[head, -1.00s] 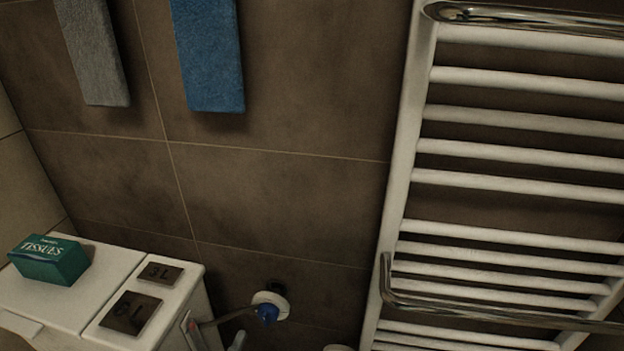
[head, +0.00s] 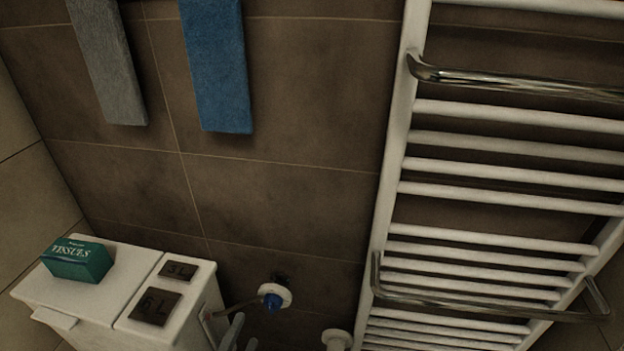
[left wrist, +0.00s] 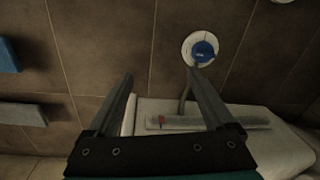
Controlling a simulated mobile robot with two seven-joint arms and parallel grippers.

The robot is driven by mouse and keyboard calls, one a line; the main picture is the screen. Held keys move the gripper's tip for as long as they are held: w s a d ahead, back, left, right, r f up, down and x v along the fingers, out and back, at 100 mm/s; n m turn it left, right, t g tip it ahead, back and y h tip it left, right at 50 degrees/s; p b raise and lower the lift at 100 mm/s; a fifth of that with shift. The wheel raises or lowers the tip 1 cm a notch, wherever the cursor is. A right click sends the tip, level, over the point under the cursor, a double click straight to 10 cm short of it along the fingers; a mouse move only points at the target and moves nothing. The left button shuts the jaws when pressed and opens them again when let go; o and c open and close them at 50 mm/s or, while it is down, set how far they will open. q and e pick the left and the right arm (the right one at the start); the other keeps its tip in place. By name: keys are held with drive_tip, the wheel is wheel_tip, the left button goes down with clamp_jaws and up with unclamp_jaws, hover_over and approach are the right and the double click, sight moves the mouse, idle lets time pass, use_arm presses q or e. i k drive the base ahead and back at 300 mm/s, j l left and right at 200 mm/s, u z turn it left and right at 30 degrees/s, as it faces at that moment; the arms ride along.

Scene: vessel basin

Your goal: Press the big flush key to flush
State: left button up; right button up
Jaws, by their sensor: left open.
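The big flush key, a dark square plate marked 6L (head: 155,306), lies on the white cistern top (head: 134,298) in the head view. The smaller 3L key (head: 180,270) is just behind it. My left gripper (head: 238,332) shows at the bottom edge, right of the cistern and apart from both keys. In the left wrist view my left gripper (left wrist: 160,75) is open and empty, with its fingers spread toward the wall. The cistern (left wrist: 275,150) lies behind the right finger there; the keys are not visible in that view. My right gripper is not in view.
A green tissue box (head: 78,262) stands on the cistern's left part. A blue-capped valve (head: 273,297) sticks out of the wall right of the cistern, near my left gripper. A white towel radiator (head: 395,190) fills the right side. Grey (head: 108,60) and blue (head: 217,65) towels hang above.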

sight(157, 306)
drive_tip(key=k+j, duration=0.15)
drive_tip(key=k, duration=0.3)
drive_tip(key=k+j, duration=0.1)
drive_tip(key=k, duration=0.35)
